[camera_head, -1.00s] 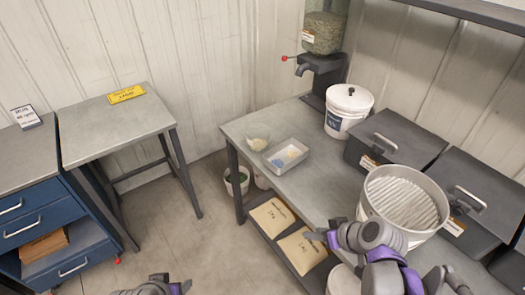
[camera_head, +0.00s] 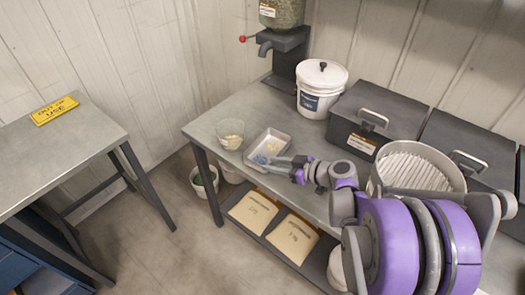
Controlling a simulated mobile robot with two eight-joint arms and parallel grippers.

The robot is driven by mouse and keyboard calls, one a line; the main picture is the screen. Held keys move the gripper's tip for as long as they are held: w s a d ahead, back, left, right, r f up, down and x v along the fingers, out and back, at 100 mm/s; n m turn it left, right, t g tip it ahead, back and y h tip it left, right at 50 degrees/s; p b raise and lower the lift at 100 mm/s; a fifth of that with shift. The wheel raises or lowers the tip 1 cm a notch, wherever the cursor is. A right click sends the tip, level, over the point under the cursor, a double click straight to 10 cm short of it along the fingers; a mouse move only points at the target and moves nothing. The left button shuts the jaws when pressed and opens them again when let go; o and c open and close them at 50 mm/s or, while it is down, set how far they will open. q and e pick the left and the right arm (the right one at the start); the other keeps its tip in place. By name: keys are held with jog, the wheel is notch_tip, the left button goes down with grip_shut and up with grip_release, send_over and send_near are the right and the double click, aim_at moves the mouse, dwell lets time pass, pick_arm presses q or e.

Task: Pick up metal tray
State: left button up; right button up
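The metal tray (camera_head: 282,137) is a small, shallow, rectangular pan with pale and bluish bits in it. It sits on the grey bench near its left end, beside a clear bowl (camera_head: 231,143). My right gripper (camera_head: 272,161) reaches in from the right, its fingers over the tray's near right side and hiding part of that rim. I cannot tell if the fingers touch the tray or how far apart they are. My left gripper is not in view.
A white lidded bucket (camera_head: 317,100) stands behind the tray, with a dispenser (camera_head: 284,45) further back. Black bins (camera_head: 372,115) and a round sieve (camera_head: 417,165) stand to the right. Sacks (camera_head: 254,210) lie on the lower shelf. A separate table (camera_head: 65,150) is at left.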

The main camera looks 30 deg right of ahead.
jog(key=x, duration=0.8)
jog(key=shift+w+a+f, duration=0.1)
jog(key=shift+w+f, duration=0.15)
jog(key=shift+f, duration=0.1)
grip_shut()
dwell(1.0)
